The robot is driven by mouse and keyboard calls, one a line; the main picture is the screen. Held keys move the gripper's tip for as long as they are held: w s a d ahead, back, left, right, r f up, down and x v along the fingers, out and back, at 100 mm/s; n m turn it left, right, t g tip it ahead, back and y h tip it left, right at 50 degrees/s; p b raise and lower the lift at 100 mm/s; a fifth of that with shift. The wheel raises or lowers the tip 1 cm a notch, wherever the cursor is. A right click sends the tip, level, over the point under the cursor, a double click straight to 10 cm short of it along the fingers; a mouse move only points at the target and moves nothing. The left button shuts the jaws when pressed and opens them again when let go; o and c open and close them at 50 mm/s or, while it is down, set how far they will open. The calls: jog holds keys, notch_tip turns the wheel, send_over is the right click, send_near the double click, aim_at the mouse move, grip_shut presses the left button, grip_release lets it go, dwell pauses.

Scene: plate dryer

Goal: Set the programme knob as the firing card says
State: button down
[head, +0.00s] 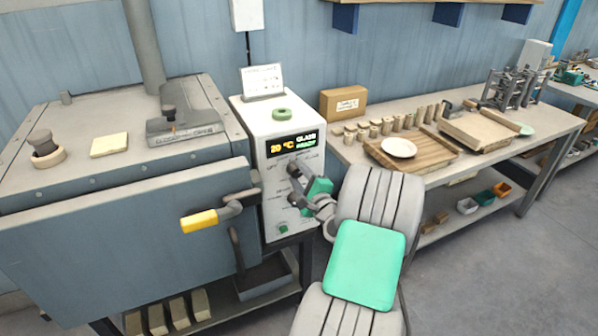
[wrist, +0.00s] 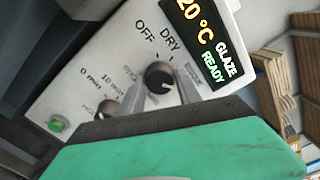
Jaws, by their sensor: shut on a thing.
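The white control box (head: 272,140) stands beside the kiln, its display (head: 292,145) reading 20 °C, GLAZE, READY. The display is also at the upper right in the wrist view (wrist: 205,40). The firing card (head: 263,80) stands on the box; its text is too small to read. The programme knob (wrist: 157,72) is dark and round, with OFF and DRY printed near it; the other labels are blurred or partly hidden. My gripper (wrist: 162,86) is shut on this knob, one finger on each side.
A second knob (wrist: 107,108) with minute marks and a green button (wrist: 57,124) are lower on the panel. The kiln's yellow-ended handle (head: 200,220) juts out left of my gripper.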

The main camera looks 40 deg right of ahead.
jog(key=shift+m+p, duration=0.3)
jog(key=shift+m, duration=0.3)
jog(key=c, duration=0.8)
grip_release()
jog(key=shift+c, duration=0.2)
jog(key=shift+s, duration=0.1)
jog(key=shift+s+f, duration=0.1)
jog(key=shift+s, duration=0.25)
jog(key=b+v, duration=0.1)
jog(key=v, duration=0.6)
jog(key=shift+b, duration=0.35)
jog(key=shift+a, duration=0.15)
